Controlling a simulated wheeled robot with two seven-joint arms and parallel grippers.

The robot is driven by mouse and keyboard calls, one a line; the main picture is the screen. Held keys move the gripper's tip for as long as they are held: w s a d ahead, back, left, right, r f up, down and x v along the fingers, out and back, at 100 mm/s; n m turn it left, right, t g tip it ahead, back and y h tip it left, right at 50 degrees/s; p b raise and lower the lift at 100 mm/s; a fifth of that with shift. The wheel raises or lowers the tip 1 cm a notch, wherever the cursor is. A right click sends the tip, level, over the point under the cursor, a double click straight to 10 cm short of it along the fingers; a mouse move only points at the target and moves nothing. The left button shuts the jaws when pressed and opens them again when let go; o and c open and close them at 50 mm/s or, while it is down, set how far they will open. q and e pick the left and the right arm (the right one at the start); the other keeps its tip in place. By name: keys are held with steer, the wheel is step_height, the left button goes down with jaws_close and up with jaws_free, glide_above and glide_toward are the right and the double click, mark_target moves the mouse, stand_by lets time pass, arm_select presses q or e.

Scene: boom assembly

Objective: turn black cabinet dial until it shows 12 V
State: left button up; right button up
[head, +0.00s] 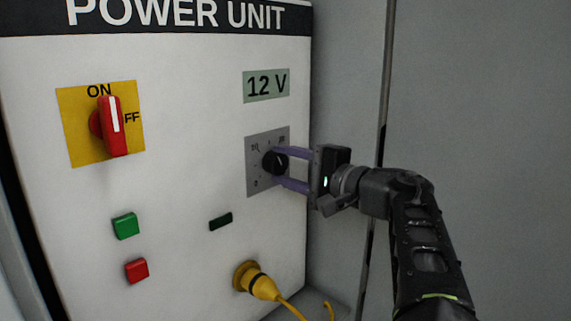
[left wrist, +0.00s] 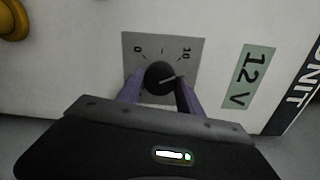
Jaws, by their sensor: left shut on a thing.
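The black dial (head: 275,162) sits on a grey scale plate (head: 254,180) on the white power unit cabinet (head: 190,70). The display (head: 266,85) above it reads 12 V. My left gripper (head: 280,166) reaches in from the right with its purple fingers shut on the dial, one above and one below. In the left wrist view the dial (left wrist: 160,77) is between the fingers, and its pale pointer line points up and right, near the 10 end of the scale. The display (left wrist: 249,76) shows 12 V there too. My right gripper is not in view.
A red rotary switch (head: 113,126) on a yellow plate is at the upper left. Green (head: 126,226) and red (head: 136,271) buttons are at the lower left. A yellow plug (head: 262,286) with a cable is below the dial. A grey wall (head: 480,110) is at the right.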

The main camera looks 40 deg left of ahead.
arm_select(q)
steer(key=o, duration=1.4)
steer(key=shift+d, duration=0.1)
steer(key=d+b, duration=0.1)
steer(key=d, duration=0.6)
steer(key=shift+s+d, duration=0.3)
